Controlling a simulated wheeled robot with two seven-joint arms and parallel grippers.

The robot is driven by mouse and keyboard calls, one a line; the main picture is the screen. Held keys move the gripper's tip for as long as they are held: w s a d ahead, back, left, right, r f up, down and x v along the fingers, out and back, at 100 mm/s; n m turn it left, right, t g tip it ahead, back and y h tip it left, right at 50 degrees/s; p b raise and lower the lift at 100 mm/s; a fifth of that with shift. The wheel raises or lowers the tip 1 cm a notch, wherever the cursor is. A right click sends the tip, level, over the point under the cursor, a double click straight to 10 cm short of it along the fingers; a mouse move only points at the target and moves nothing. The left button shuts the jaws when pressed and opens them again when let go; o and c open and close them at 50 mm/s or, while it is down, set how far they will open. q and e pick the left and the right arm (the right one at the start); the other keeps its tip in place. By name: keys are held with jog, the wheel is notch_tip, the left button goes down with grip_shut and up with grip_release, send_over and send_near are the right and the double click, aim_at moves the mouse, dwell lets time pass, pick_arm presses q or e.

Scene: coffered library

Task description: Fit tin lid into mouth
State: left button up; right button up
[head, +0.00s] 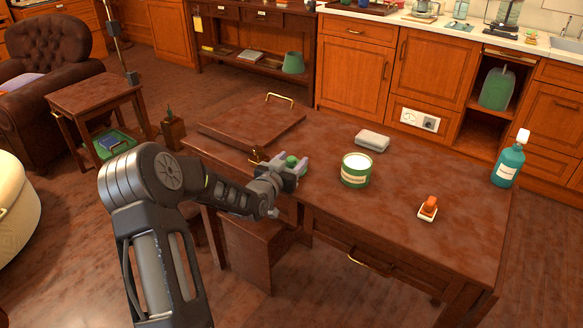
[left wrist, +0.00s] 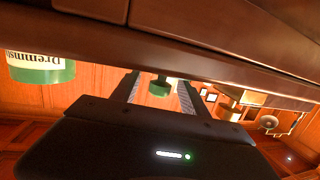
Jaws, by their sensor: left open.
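The tin (head: 356,171), cream with green bands and a label, stands upright on the brown table with its open mouth up. Part of it shows in the left wrist view (left wrist: 38,68). A small green piece (head: 291,160), which looks like the tin lid, is at my left gripper (head: 293,172), left of the tin. In the left wrist view the green piece (left wrist: 160,87) shows between the two open fingers (left wrist: 158,92). The fingers partly hide it, and I cannot tell whether they touch it. My right gripper is not in view.
On the table (head: 400,255) are a hinged brown panel (head: 250,125) behind my gripper, a grey box (head: 372,141), an orange-and-white item (head: 428,207) and a teal pump bottle (head: 508,164) at the right. The surface right of the tin is mostly clear.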

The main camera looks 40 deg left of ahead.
pick_arm(q)
jog(key=shift+c, duration=0.2)
grip_shut()
dwell(0.4)
